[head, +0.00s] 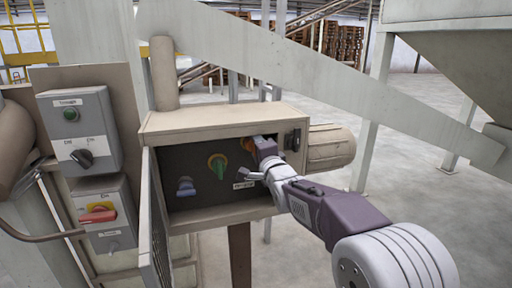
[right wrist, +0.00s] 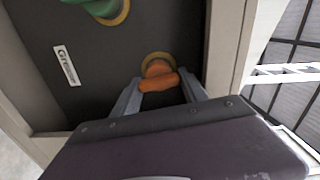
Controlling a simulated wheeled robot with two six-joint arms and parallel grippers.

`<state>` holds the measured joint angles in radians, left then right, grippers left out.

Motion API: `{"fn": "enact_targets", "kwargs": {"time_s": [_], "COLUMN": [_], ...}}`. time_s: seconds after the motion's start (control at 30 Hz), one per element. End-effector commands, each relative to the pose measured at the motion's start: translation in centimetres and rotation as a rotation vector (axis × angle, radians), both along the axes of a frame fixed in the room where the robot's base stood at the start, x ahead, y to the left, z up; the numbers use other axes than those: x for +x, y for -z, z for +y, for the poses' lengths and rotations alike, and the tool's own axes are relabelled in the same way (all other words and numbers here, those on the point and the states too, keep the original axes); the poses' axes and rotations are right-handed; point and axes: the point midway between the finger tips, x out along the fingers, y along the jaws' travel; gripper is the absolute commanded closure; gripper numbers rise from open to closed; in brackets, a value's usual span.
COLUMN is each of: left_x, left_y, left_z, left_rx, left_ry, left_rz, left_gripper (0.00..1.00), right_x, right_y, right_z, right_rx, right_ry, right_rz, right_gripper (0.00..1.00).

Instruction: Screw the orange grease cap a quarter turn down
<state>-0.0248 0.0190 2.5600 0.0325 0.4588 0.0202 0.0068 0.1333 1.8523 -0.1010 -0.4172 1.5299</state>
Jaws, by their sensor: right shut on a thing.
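The orange grease cap (right wrist: 158,77) sits on a yellow ring on the dark back panel inside the open box, in the right wrist view. In the head view only a bit of orange (head: 247,144) shows beside my gripper. My right gripper (right wrist: 158,86) has a finger on each side of the cap's wing and is shut on it. In the head view my right gripper (head: 256,141) reaches into the right part of the box and hides most of the cap. My left gripper is in neither view.
The beige box (head: 222,121) has its door (head: 155,220) open at the left. Inside are a green knob (head: 217,166), a blue knob (head: 186,187) and a white label (head: 243,185). Grey switch boxes (head: 80,104) stand left. A slanted beam (head: 330,80) crosses above.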

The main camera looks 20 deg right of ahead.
Motion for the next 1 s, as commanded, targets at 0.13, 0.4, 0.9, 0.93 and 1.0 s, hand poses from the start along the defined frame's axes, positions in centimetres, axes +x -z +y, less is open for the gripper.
{"fn": "enact_targets", "kwargs": {"time_s": [0.13,0.4,0.9,0.93,1.0], "left_x": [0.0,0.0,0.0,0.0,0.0], "left_y": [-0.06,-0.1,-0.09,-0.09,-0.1], "left_z": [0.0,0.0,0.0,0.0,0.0], "left_rx": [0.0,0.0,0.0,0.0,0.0], "left_ry": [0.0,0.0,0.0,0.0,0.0], "left_rz": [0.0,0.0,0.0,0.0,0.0], "left_gripper": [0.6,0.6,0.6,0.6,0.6], "right_x": [0.01,0.0,0.0,0.0,0.0], "right_y": [0.17,0.23,0.26,0.25,0.2], "right_z": [0.0,0.0,0.01,0.01,0.0], "right_rx": [0.064,0.125,0.134,0.134,0.134], "right_ry": [0.0,0.0,0.0,0.0,0.0], "right_rz": [0.005,0.007,0.009,0.009,0.007], "right_gripper": [0.9,0.9,0.38,0.3,0.27]}}
